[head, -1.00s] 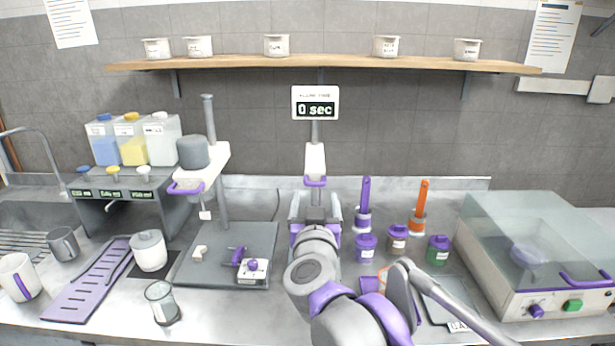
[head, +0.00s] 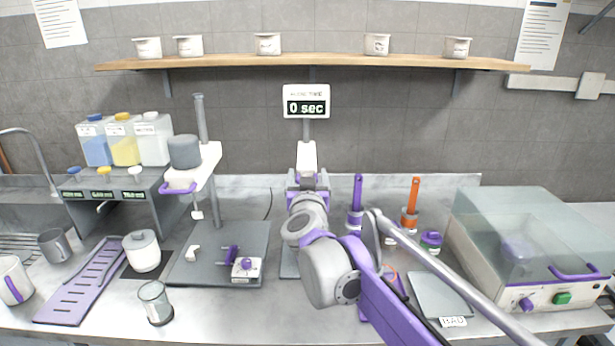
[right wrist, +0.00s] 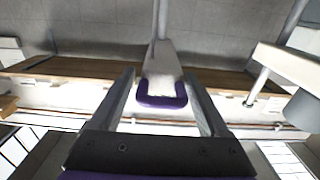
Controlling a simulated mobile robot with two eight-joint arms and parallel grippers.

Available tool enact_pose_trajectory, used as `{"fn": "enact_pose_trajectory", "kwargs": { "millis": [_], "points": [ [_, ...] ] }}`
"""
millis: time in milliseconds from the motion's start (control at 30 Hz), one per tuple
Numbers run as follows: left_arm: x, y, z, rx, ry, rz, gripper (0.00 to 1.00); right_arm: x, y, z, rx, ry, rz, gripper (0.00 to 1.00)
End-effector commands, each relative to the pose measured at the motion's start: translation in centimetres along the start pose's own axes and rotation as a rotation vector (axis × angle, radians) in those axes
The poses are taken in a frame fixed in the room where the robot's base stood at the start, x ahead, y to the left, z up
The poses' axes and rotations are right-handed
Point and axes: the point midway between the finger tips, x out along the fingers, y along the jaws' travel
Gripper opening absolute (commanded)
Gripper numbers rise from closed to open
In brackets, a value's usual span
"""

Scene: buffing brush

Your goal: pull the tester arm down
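The tester arm (head: 306,155) is white and stands in the middle of the bench, raised on its post below the "0 sec" display (head: 306,107). My right gripper (head: 307,180) is up at its front end and hides its purple handle in the head view. In the right wrist view the purple U-shaped handle (right wrist: 162,101) shows between the two fingers of the right gripper (right wrist: 163,92), which are apart with a gap on each side. The white tester arm also shows there (right wrist: 163,62). My left gripper is not in view.
A second white stand with a grey cylinder (head: 184,152) is at the left. Brushes (head: 357,195) and purple-lidded jars (head: 431,240) stand right of my arm. A clear-lidded machine (head: 530,255) is far right. A wooden shelf (head: 230,63) runs above.

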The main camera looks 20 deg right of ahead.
Motion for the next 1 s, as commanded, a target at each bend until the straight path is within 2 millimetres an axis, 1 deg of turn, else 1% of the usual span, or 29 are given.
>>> {"fn": "enact_pose_trajectory", "kwargs": {
  "millis": [33, 67, 100, 167, 200, 433, 667, 767, 867, 1000],
  "points": [
    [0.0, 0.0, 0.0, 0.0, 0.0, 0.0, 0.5, 0.0, 0.0, 0.0, 0.0, 0.0, 0.0, 0.72],
    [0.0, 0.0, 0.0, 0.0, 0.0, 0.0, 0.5, 0.0, 0.0, 0.0, 0.0, 0.0, 0.0, 0.66],
    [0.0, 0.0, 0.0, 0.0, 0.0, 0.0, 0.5, 0.0, 0.0, 0.0, 0.0, 0.0, 0.0, 0.59],
    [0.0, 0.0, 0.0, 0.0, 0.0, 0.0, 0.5, 0.0, 0.0, 0.0, 0.0, 0.0, 0.0, 0.48],
    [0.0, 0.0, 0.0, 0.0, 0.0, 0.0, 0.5, 0.0, 0.0, 0.0, 0.0, 0.0, 0.001, 0.41],
    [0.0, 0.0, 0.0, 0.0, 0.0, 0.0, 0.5, 0.0, 0.1, 0.0, 0.0, 0.0, 0.002, 0.0],
    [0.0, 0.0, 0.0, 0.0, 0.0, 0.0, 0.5, 0.0, 0.1, 0.0, 0.0, 0.001, 0.003, 0.0],
    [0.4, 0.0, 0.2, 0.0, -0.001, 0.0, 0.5, 0.0, 0.1, 0.7, 0.0, 0.0, 0.003, 0.0],
    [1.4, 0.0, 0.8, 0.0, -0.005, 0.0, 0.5, 0.0, 0.1, 2.9, 0.0, 0.0, 0.003, 0.0],
    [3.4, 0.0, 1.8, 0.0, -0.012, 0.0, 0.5, 0.0, 0.1, 7.0, -0.002, -0.001, 0.004, 0.0]
  ]
}}
